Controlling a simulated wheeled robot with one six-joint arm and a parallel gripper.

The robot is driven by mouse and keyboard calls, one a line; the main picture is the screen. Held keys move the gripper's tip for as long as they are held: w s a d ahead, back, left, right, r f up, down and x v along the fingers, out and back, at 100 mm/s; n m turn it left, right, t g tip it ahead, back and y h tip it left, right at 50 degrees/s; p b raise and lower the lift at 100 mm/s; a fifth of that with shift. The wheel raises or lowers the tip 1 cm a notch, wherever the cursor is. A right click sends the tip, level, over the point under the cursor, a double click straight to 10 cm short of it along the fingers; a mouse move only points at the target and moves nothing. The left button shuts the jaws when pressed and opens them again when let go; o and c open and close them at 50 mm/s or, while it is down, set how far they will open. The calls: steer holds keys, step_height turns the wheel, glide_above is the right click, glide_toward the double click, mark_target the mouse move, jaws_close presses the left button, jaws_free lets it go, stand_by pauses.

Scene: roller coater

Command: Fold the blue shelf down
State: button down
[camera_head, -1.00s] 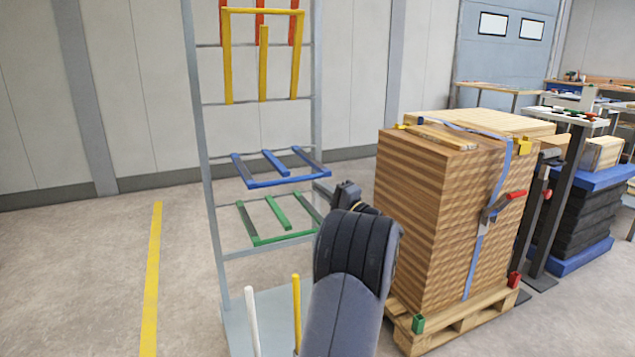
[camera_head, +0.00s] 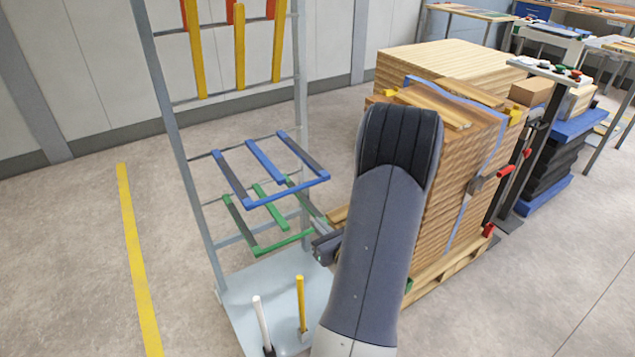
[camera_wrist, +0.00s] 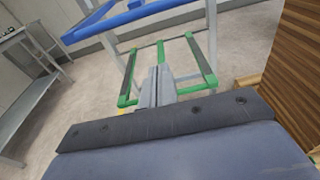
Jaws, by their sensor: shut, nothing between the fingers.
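The blue shelf (camera_head: 288,190) is folded down and sticks out from the grey rack (camera_head: 172,110), about level. Its front bar shows whole in the head view, and part of it crosses the top of the wrist view (camera_wrist: 125,20). My gripper (camera_wrist: 160,78) is shut and empty. In the wrist view its fingertips appear below the blue bar, in front of the green shelf (camera_wrist: 131,80). In the head view my gripper is at the right side of the rack, partly hidden by my arm. I cannot tell whether it touches the green shelf.
The green shelf (camera_head: 283,243) is down just under the blue one. Yellow shelf bars (camera_head: 240,45) hang upright above. A white post (camera_head: 262,322) and a yellow post (camera_head: 301,303) stand on the rack base. A strapped wood stack (camera_head: 455,150) stands close on the right. The floor left is clear.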

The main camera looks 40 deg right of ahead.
mark_target(301, 186)
steer(key=w+d+r+p, duration=0.1)
steer(key=w+d+r, duration=0.1)
steer(key=w, duration=0.6)
steer(key=shift+w+r+p, duration=0.25)
steer(key=shift+w+p, duration=0.05)
steer(key=shift+w, duration=0.05)
steer(key=shift+g+y, duration=0.3)
steer(key=shift+g, duration=0.5)
step_height(301, 186, up, 4)
steer(key=p, duration=0.5)
steer(key=shift+r, duration=0.2)
steer(key=shift+f, duration=0.15)
